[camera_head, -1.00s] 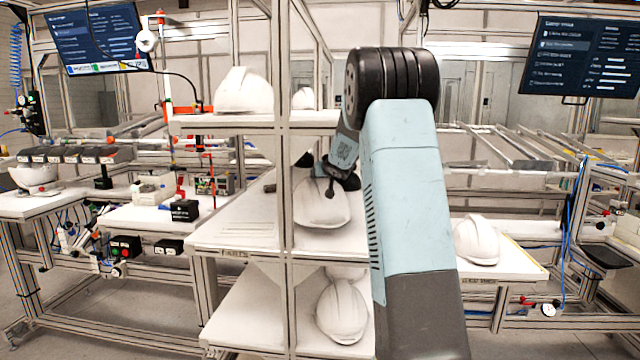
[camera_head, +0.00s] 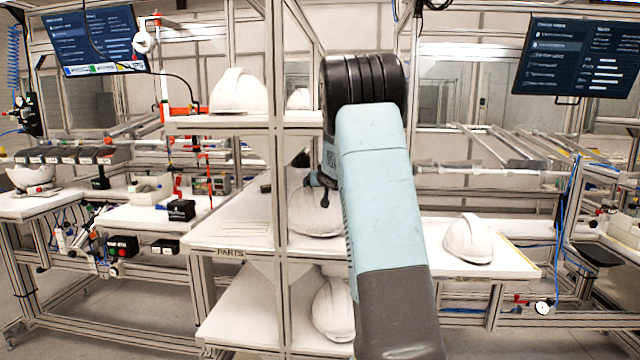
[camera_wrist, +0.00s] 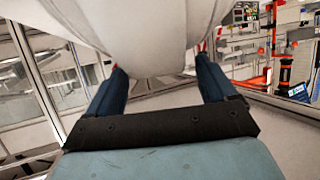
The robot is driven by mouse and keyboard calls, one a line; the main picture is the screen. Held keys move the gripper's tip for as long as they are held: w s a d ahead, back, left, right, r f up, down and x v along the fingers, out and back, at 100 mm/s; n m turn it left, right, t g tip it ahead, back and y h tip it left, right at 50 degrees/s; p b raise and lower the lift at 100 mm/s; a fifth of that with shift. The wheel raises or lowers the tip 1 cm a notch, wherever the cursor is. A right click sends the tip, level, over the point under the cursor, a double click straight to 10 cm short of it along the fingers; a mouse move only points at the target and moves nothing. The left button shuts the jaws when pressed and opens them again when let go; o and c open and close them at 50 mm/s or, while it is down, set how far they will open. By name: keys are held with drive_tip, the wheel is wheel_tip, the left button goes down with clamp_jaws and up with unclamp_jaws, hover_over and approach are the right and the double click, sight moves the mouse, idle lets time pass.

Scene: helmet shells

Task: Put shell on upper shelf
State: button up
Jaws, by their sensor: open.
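A white helmet shell (camera_head: 315,218) sits on the middle shelf (camera_head: 225,232) of the rack, partly hidden by my arm and a rack post. In the wrist view, a white shell (camera_wrist: 150,35) fills the top centre. My gripper (camera_wrist: 162,70) is open, with one blue finger on each side of that shell. I cannot tell whether the fingers touch it. In the head view the fingers are mostly hidden behind my arm. The upper shelf (camera_head: 190,124) carries a white shell (camera_head: 238,92) at its left and another shell (camera_head: 299,99) farther back.
A further shell (camera_head: 332,312) lies on the lower shelf (camera_head: 245,315). Another shell (camera_head: 468,240) stands on the white table (camera_head: 515,262) at right. Upright rack posts (camera_head: 276,200) stand close to my arm. The middle shelf's left part is mostly clear.

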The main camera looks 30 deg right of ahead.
drive_tip(key=shift+s, duration=0.1)
drive_tip(key=s+a+r+g, duration=0.1)
drive_tip(key=s+a+r, duration=0.25)
drive_tip(key=s, duration=0.55)
drive_tip(key=s+a+r+g+h, duration=0.1)
drive_tip(key=s+a+r, duration=0.3)
drive_tip(key=s, duration=0.6)
drive_tip(key=s+a+r+g, duration=0.1)
drive_tip(key=s+a+r, duration=0.1)
drive_tip(key=s+a, duration=0.55)
drive_tip(key=s+a+f+g+y, duration=0.1)
drive_tip(key=s+a, duration=0.3)
drive_tip(key=s, duration=0.5)
drive_tip(key=s+a+f+n+g+y, duration=0.1)
drive_tip(key=s+a+f, duration=0.3)
drive_tip(key=s, duration=0.5)
drive_tip(key=s+a+f+n+g+y, duration=0.1)
drive_tip(key=s+a+f+g, duration=0.1)
drive_tip(key=s, duration=0.7)
drive_tip(key=shift+s+a+f+g+y, duration=0.25)
drive_tip(key=shift+a+f+g+y, duration=0.2)
drive_tip(key=shift+a, duration=0.55)
